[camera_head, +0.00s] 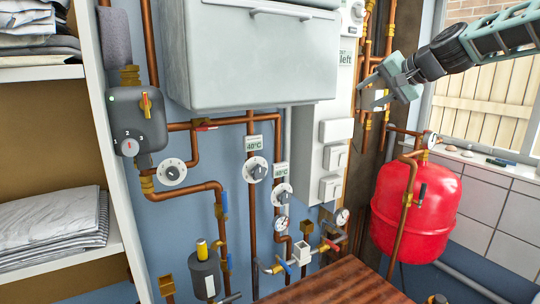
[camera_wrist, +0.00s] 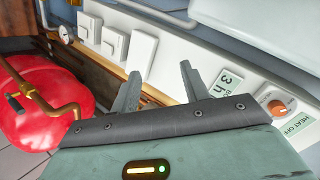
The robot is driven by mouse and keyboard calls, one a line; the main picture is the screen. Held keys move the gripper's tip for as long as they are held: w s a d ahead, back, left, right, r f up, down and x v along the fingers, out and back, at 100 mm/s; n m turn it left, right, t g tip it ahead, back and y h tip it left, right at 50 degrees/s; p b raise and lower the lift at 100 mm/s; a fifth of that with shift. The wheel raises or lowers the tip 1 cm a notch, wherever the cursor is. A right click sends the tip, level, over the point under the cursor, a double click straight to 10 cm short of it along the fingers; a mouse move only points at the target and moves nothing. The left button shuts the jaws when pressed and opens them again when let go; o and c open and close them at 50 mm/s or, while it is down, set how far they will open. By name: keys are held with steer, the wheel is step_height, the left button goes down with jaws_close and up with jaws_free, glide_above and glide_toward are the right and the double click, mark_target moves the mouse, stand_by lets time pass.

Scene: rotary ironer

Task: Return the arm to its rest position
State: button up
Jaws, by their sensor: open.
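My gripper (camera_head: 368,93) is at the upper right in the head view, at the end of my arm, which reaches in from the right edge. Its two fingers point left toward the white panel (camera_head: 337,110) and the pipes beside it. In the wrist view my gripper (camera_wrist: 160,70) shows two separated dark fingers with nothing between them. It is open and empty. White switches (camera_wrist: 143,52) on the panel lie behind the fingers. I cannot tell the exact gap between the fingers and the panel.
A red tank (camera_head: 400,210) stands below my gripper, with a pipe and gauge at its top. A grey box (camera_head: 260,55) hangs at upper middle. Copper pipes (camera_head: 195,185) with dials and valves cover the blue wall. A wooden surface (camera_head: 340,287) lies below; shelves (camera_head: 40,73) hold linen at left.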

steer(key=s+f+n+g+h, duration=0.35)
steer(key=s+f, duration=0.85)
steer(key=f, duration=0.5)
steer(key=s+d+f+n+g+h, duration=0.15)
steer(key=s+f, duration=0.25)
steer(key=s, duration=0.4)
steer(key=s+d+f+g+h, duration=0.1)
steer(key=s+d+f, duration=0.1)
steer(key=s+f, duration=0.35)
steer(key=s+d+f+g+h, duration=0.1)
steer(key=s+d+f+g, duration=0.15)
steer(key=s, duration=0.65)
steer(key=s+a+f+n+g+b, duration=0.1)
steer(key=s+a+n, duration=0.3)
steer(key=a, duration=0.5)
steer(key=s+a+f+n+y+b, duration=0.1)
steer(key=s+a+n+b, duration=0.3)
steer(key=s+a, duration=0.5)
steer(key=shift+s+a+f+g, duration=0.15)
steer(key=shift+a+f+g, duration=0.15)
steer(key=shift+f, duration=0.2)
